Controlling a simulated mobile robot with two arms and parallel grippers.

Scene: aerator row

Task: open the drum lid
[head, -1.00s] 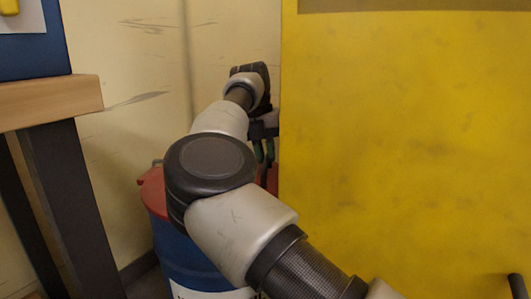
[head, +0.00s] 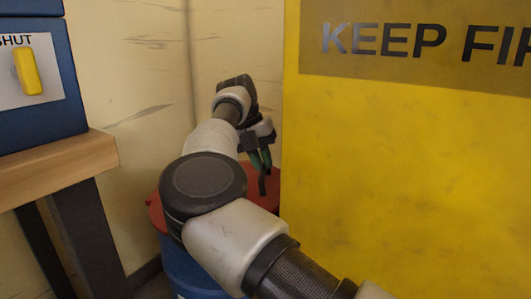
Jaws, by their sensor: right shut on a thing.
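The blue drum (head: 178,268) stands in the corner, with its red lid (head: 156,214) on top. My right arm covers much of both. My right gripper (head: 263,172) is over the right part of the lid, its fingers pointing down. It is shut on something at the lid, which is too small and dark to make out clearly. I cannot tell whether the lid is lifted at all. My left gripper is out of view.
A yellow panel (head: 400,190) with "KEEP FI..." lettering stands close on the right of the drum. A wooden bench (head: 60,165) with dark legs is at the left, bearing a blue box (head: 62,110) with a yellow switch (head: 27,72). Pale walls meet behind the drum.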

